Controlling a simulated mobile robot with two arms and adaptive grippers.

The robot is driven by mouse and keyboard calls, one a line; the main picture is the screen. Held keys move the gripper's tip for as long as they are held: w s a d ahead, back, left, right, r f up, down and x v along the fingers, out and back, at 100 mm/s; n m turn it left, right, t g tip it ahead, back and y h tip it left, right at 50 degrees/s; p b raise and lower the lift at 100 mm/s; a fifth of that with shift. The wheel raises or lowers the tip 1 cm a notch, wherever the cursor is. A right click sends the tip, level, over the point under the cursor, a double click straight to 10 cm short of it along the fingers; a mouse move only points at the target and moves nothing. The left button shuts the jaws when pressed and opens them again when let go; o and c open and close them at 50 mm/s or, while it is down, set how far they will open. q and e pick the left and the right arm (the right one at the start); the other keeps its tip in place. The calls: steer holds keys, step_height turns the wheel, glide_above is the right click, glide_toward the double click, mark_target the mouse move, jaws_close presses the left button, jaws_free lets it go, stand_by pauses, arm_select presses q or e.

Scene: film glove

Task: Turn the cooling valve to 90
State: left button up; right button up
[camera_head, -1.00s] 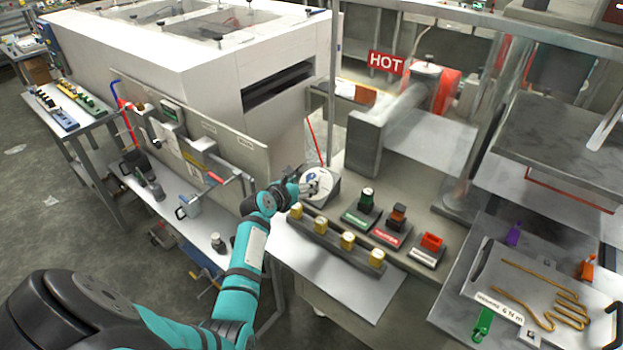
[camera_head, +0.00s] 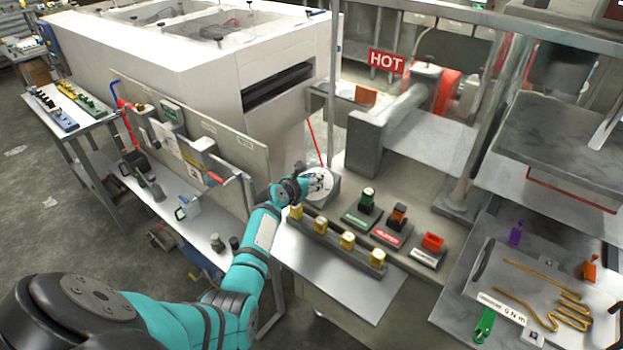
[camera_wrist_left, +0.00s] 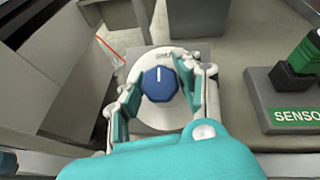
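The cooling valve is a round white dial (camera_head: 329,189) on a grey box at the left end of the bench in the head view. In the left wrist view it has a blue faceted knob (camera_wrist_left: 159,86) with a white mark pointing up in the picture. My left gripper (camera_wrist_left: 160,92) is open around the knob, one finger on each side. Small gaps seem to show beside the knob, but I cannot tell if a finger touches it. In the head view my left gripper (camera_head: 314,184) covers part of the dial. My right gripper is not in view.
A rail with several yellow knobs (camera_head: 347,239) lies in front of the dial. A white panel edge and a thin red rod (camera_head: 315,140) are close behind.

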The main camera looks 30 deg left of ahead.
arm_select(q)
steer(key=c, duration=0.5)
